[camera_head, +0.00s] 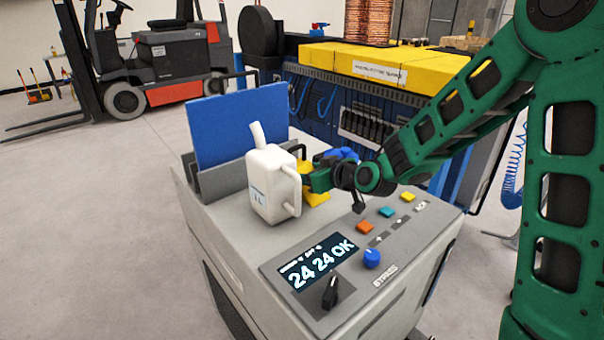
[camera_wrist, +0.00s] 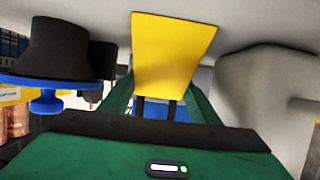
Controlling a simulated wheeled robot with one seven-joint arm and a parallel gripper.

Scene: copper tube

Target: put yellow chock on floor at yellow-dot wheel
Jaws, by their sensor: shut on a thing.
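The yellow chock (camera_head: 315,195) shows at the top of the grey machine, behind and right of the white jug, partly hidden by the jug and my gripper. My gripper (camera_head: 312,181) is shut on it. In the wrist view the yellow chock (camera_wrist: 172,50) fills the space beyond the dark fingertips (camera_wrist: 155,108). I cannot tell whether its underside touches the machine top. The forklift's front wheel (camera_head: 125,100) and rear wheel (camera_head: 215,84) stand on the floor at the far left. No yellow dot is discernible on either wheel.
The white jug (camera_head: 270,185) stands close beside my gripper. A blue panel (camera_head: 238,125) stands upright in a grey holder at the machine's back. A black object with a blue base (camera_wrist: 45,75) is left of the chock in the wrist view. Open floor (camera_head: 80,220) lies left.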

